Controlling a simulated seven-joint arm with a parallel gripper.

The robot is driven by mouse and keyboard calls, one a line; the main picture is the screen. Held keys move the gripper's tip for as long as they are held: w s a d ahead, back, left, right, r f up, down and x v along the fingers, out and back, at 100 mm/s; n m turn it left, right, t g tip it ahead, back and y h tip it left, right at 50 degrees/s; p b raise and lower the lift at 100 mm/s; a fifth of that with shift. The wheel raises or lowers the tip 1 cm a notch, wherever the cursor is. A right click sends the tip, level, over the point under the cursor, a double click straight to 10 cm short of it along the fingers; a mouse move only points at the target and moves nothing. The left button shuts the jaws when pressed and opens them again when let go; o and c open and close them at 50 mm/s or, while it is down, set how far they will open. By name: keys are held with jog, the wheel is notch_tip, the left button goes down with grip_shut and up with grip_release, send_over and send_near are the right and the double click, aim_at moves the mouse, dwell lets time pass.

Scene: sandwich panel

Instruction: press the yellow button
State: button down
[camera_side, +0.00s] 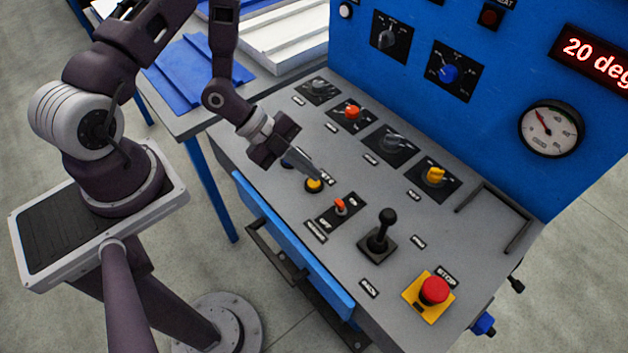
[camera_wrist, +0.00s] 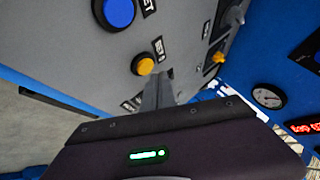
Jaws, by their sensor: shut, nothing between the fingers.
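The yellow button (camera_side: 314,185) is a small round button in a dark ring on the grey sloping panel, near its front left. It also shows in the wrist view (camera_wrist: 144,65), just beyond and left of the fingertips. My gripper (camera_side: 316,176) is shut and empty, its fingers pointing down over the panel. In the side view the fingertips overlap the button's far edge. In the wrist view the fingertips (camera_wrist: 158,76) appear beside the button; whether they touch it, I cannot tell.
A blue button (camera_wrist: 114,12) is next to the yellow one. A red toggle (camera_side: 340,206), a black joystick (camera_side: 381,235), a red stop button (camera_side: 433,290) and a yellow knob (camera_side: 435,176) stand on the panel. A blue upright panel (camera_side: 500,110) rises behind.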

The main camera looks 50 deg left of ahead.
aim_at(309, 181)
jog(key=shift+f, duration=0.4)
jog(key=shift+f, duration=0.45)
dwell(0.6)
jog(key=shift+r, duration=0.85)
jog(key=shift+r, duration=0.1)
jog(key=shift+r, duration=2.4)
